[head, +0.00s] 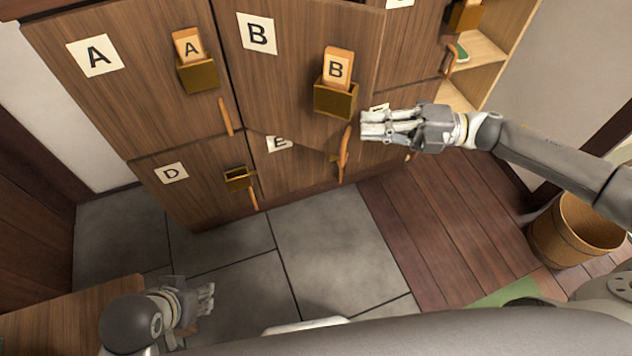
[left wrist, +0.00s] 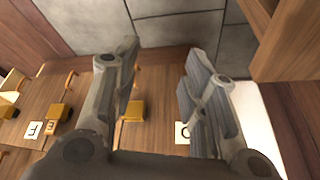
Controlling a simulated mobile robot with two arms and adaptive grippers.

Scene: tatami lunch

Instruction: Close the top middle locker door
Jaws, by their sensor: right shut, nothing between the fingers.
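The top middle locker door (head: 290,75) is brown wood with a B label, a brass box holding a wooden B tag (head: 338,68), and an orange handle (head: 344,150) at its lower right. It stands slightly ajar, its lower edge overlapping the E door below. My right gripper (head: 366,126) is shut and empty, just right of the handle and door edge in the head view; I cannot tell whether it touches. My left gripper (head: 208,298) is low at the left, away from the lockers. In the left wrist view its fingers (left wrist: 160,65) are apart with nothing between them.
The A door (head: 130,65) and D door (head: 190,190) look closed at the left. The E door (head: 295,165) is under B. A light shelf (head: 485,50) is at the upper right. A wooden bucket (head: 570,230) stands at the right. Grey floor tiles (head: 310,230) are clear.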

